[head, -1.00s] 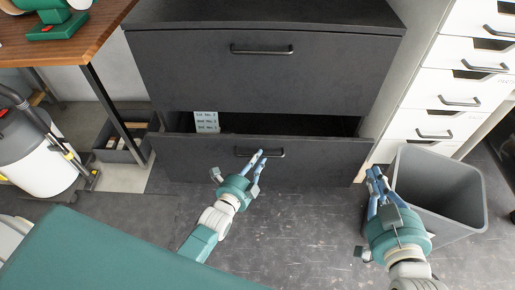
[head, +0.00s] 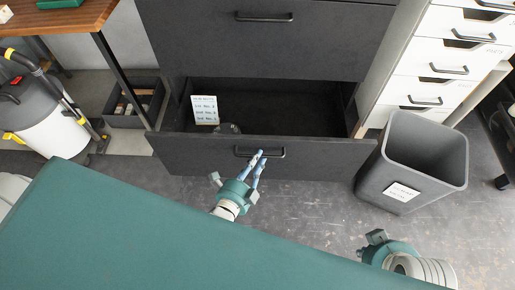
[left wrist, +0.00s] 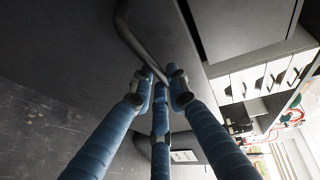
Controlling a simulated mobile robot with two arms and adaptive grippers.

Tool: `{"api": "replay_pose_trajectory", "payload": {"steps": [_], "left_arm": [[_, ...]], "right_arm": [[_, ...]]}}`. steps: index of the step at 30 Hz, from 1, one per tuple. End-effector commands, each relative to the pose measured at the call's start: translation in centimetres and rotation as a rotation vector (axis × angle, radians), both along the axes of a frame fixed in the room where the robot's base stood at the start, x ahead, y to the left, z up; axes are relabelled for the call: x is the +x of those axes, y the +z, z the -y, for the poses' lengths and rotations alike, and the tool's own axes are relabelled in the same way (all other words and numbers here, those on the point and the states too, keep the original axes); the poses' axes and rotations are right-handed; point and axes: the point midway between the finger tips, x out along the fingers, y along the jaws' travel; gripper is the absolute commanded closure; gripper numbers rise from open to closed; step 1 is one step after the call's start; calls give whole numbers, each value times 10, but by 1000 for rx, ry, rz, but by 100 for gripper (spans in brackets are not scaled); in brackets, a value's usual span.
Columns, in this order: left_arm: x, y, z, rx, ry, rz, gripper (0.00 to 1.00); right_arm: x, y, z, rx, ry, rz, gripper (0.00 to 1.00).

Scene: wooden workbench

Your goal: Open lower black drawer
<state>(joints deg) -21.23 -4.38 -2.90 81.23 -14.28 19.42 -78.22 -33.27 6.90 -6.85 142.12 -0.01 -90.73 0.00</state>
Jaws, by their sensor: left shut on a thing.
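The lower black drawer (head: 320,158) is pulled out from the black cabinet, and its dark inside shows. A white label card (head: 205,110) and a round grey thing (head: 228,129) are inside at the left. The drawer's black handle (head: 270,153) is on its front. In the left wrist view the blue fingers are around the handle bar (left wrist: 140,42). My right arm's green wrist (head: 385,247) shows at the bottom right; its fingers are not visible.
The upper drawer (head: 265,45) is shut. A grey bin (head: 425,150) stands right of the open drawer, close to its front corner. A white drawer unit (head: 440,65) is behind it. A wooden table (head: 60,18) and a vacuum cleaner (head: 45,125) are at the left. Dark floor is clear in front.

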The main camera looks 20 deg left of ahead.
Motion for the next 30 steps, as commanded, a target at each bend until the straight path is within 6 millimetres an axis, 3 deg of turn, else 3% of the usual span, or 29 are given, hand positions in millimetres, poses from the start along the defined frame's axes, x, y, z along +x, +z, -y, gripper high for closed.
{"api": "replay_pose_trajectory", "payload": {"steps": [6, 12, 28, 29, 30], "left_arm": [[-26, 1, 8, -3, 0, -2, 100], [-40, 0, 11, -2, 0, -1, 100], [-45, 0, 13, -1, 0, 0, 100], [-45, 0, 13, -1, 0, 0, 83], [-45, 0, 13, -1, 0, 0, 75]], "right_arm": [[0, 9, 0, 0, 0, 2, 100], [1, 12, 0, 0, 0, 2, 100], [1, 9, 0, 1, 1, 0, 100], [1, 9, -1, 1, 1, 0, 100], [1, 9, -1, 1, 1, 0, 100]]}}
